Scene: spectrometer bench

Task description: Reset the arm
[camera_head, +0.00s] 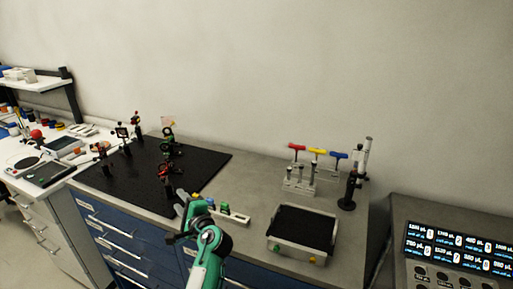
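My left arm, teal and black, rises from the bottom centre. Its gripper (180,207) is at the front edge of the bench, beside the black optical breadboard (205,165). The gripper is small and dark here, and its fingers do not show clearly enough to tell whether they are open or shut. I see nothing clearly held in it. My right gripper is not in view.
Several optic mounts (122,133) stand on the breadboard. A small strip with coloured knobs (232,214) lies right of my gripper. A black-topped box (302,228), a rack with red, yellow and blue T-handles (318,152) and a dark post (349,190) stand further right.

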